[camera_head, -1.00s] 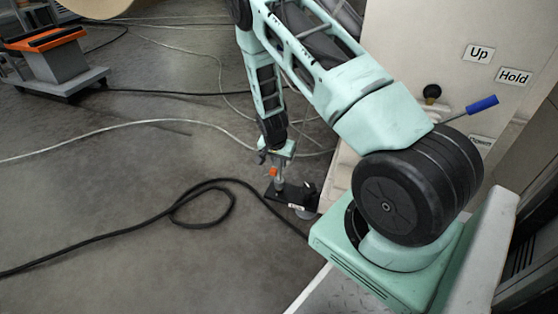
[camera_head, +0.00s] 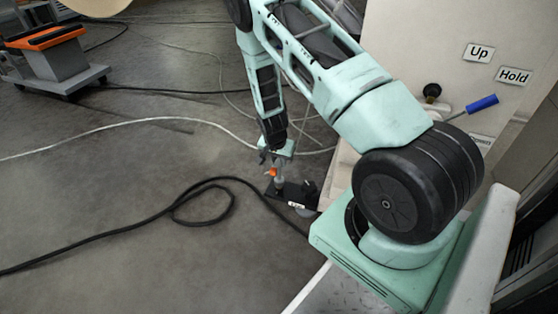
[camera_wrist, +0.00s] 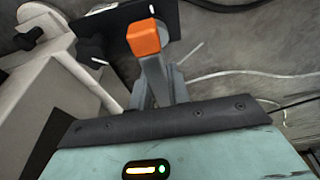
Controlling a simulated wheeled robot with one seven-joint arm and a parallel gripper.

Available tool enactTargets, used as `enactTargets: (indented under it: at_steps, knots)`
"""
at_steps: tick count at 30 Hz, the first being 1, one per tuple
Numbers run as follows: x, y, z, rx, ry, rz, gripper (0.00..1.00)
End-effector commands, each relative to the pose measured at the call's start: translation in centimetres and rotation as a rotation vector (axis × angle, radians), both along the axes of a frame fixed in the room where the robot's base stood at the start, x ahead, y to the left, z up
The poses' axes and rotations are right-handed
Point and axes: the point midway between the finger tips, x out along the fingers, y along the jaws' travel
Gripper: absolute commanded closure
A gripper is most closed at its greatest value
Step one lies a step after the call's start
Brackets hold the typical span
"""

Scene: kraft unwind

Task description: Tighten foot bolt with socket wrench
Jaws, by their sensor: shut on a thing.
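A black foot plate (camera_head: 284,191) lies on the floor beside the pale machine base, with a small white label on its edge. It also shows at the top of the wrist view (camera_wrist: 113,30). My gripper (camera_head: 277,160) points down above the plate. In the wrist view, my gripper (camera_wrist: 160,92) is shut on a grey tool with an orange end, which looks like the socket wrench (camera_wrist: 147,40). Its orange part shows small in the head view (camera_head: 273,172), with a grey shaft reaching down toward the plate. The bolt is hidden or too small to tell, so I cannot tell whether the socket sits on it.
The pale machine cabinet (camera_head: 400,40) stands right of my arm, with "Up" and "Hold" labels and a blue-handled lever (camera_head: 482,104). A black cable (camera_head: 120,228) loops on the floor and runs to the foot. A cart (camera_head: 62,75) stands far left. Open floor lies left.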

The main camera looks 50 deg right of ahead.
Motion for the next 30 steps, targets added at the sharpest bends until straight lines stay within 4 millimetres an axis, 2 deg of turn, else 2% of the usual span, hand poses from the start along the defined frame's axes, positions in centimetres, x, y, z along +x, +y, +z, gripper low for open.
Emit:
enactTargets:
  at_steps: [30]
  knots:
    - [-0.02, -0.01, -0.5, 0.0, 0.0, -0.001, 1.0]
